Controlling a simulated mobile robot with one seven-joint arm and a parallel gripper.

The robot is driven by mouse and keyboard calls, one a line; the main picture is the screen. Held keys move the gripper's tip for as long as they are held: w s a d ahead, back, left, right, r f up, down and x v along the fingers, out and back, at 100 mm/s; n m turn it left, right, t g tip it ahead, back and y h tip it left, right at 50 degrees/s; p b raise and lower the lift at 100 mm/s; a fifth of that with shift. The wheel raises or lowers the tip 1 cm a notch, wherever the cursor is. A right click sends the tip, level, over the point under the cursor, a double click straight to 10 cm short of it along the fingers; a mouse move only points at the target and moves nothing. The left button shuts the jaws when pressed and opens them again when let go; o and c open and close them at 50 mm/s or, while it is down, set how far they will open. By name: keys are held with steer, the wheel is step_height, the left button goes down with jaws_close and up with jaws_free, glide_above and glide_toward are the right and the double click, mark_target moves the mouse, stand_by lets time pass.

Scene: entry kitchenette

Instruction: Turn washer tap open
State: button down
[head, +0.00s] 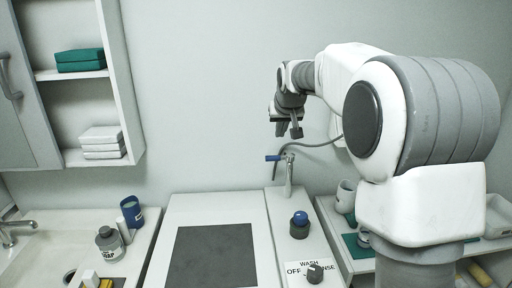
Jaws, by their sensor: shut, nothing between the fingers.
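The washer tap (289,178) is a grey upright fitting with a blue lever handle (273,157). It stands near the back wall behind the right part of the washer top (183,245). The blue lever points left, roughly level. A grey hose (322,144) curves up to the right from the tap and passes behind my arm. My gripper (288,131) is above the tap, pointing down, shut and empty. It looks apart from the blue lever; the exact depth between them is hard to tell.
A blue-topped knob (299,219) and a dial (315,272) marked wash, off and rinse sit in front of the tap. Shelves (72,75) hang upper left. My arm hides part of the right counter.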

steer(key=t+p, duration=0.1)
steer(key=p, duration=0.1)
glide_above(279, 158)
steer(key=s+a, duration=0.2)
steer(key=a, duration=0.1)
step_height(279, 158, down, 8)
steer(key=p+x, duration=0.5)
steer(key=x, duration=0.5)
steer(key=shift+w+a+f, duration=0.2)
steer(key=shift+w+a, duration=0.1)
steer(key=shift+s+f+p, duration=0.15)
steer(key=shift+s, duration=0.8)
steer(key=shift+s+f+p, duration=0.15)
steer(key=shift+s+f, duration=0.05)
steer(key=shift+s, duration=0.7)
